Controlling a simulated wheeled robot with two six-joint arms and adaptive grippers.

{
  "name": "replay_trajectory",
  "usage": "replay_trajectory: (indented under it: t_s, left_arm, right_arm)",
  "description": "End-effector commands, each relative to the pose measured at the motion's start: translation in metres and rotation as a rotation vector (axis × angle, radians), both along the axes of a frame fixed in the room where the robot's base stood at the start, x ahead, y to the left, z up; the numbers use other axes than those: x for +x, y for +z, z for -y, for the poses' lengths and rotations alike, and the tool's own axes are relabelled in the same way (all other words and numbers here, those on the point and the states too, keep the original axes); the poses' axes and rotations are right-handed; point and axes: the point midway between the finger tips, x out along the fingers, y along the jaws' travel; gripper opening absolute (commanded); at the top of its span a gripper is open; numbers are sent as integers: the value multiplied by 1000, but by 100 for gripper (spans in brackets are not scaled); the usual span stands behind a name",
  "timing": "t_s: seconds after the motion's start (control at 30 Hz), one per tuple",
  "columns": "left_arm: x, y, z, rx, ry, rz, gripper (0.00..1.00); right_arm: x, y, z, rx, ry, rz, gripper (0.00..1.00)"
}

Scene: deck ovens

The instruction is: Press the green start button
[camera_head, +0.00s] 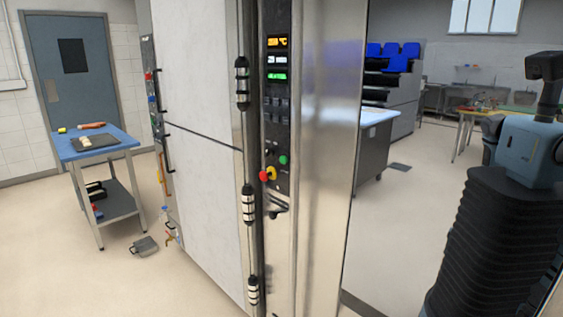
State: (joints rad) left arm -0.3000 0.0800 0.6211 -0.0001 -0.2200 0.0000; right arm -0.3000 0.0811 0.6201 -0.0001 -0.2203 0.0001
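A narrow dark control panel (277,110) runs down the front of a tall oven, near the middle of the head view. The small green button (283,160) sits on the lower part of this panel. Below and to its left is a red mushroom-shaped knob (263,176) beside a yellow part (271,173). Lit orange, white and green displays (277,59) are at the top of the panel. Neither my left nor my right gripper is in view.
A blue-topped table (95,143) with items stands at the left, with a grey object (144,245) on the floor near it. A bright steel panel (326,180) adjoins the control panel on its right. Open floor (400,230) lies further right.

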Motion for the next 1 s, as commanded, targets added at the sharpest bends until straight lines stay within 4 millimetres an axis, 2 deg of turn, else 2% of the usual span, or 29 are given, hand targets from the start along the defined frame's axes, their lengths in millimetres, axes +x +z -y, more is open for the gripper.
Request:
replay_trajectory:
  t_s: [0.03,0.13,1.0]
  left_arm:
    - [0,0,0,0,0,0,0]
    - [0,0,0,0,0,0,0]
    - [0,0,0,0,0,-1,0]
  right_arm:
    - [0,0,0,1,0,0,15]
    - [0,0,-1,2,-1,0,0]
    - [0,0,-2,2,-1,0,0]
